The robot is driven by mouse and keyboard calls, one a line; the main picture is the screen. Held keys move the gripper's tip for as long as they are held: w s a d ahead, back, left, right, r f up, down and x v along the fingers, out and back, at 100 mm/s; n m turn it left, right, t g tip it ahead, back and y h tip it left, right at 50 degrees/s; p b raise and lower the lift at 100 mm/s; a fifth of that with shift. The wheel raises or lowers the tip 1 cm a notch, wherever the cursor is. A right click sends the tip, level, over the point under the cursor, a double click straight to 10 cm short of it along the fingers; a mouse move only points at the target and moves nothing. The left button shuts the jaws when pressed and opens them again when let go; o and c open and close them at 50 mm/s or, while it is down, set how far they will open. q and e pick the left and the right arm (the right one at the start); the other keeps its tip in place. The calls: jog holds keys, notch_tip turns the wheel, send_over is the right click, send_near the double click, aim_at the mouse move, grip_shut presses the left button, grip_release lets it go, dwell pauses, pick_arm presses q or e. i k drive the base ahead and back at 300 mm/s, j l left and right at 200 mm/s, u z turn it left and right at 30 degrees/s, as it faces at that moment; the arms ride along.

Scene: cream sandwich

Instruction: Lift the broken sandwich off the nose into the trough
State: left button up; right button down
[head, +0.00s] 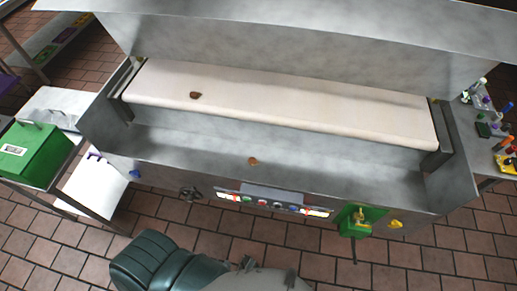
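A small dark brown broken sandwich piece (195,95) lies on the left part of the cream belt (300,101), a little behind its rounded front edge, the nose (290,122). A smaller orange-brown piece (252,161) lies lower down, at the front of the grey metal trough (330,157) that runs along below the belt. Whether it rests on the trough's floor or on its front lip is hard to tell. Neither of my grippers shows in the head view, so their opening and any hold cannot be seen.
A metal hood (300,50) overhangs the belt's back. The front panel carries a handwheel (190,193), lit buttons (273,204) and a green holder (360,218). A green box (35,152) stands left; small items crowd a right-hand shelf (481,153). The trough is otherwise mostly bare.

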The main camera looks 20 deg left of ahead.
aim_at(195, 95)
jog(key=u, duration=1.45)
